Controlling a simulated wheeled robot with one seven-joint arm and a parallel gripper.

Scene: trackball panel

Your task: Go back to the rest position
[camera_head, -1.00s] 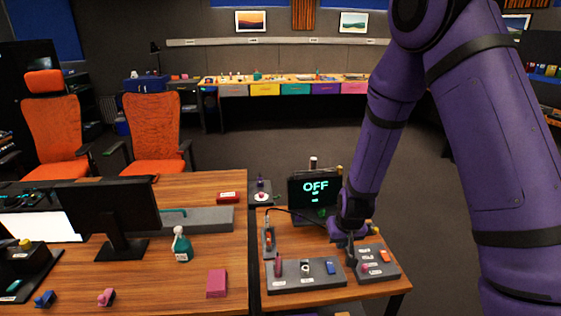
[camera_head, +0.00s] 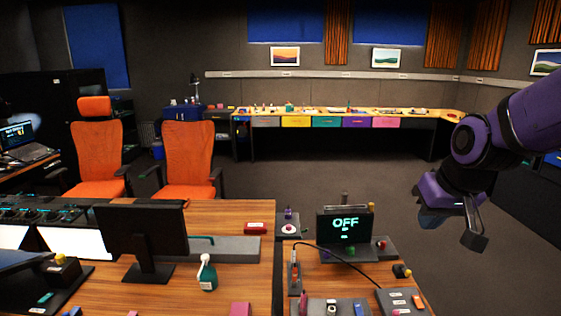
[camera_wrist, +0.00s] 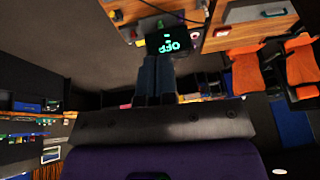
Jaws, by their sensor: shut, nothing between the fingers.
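My gripper (camera_head: 476,238) is at the right in the head view, in the air to the right of the small panel table. Its fingers are together and hold nothing. In the wrist view the shut fingers (camera_wrist: 155,82) show in the middle, with the OFF screen (camera_wrist: 170,46) beyond them, upside down. The OFF screen (camera_head: 345,224) stands on the panel table in the head view, apart from my gripper. A grey panel with white labels (camera_head: 402,302) is at that table's front right.
A long bench with coloured drawers (camera_head: 327,122) runs along the back. Open floor lies between.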

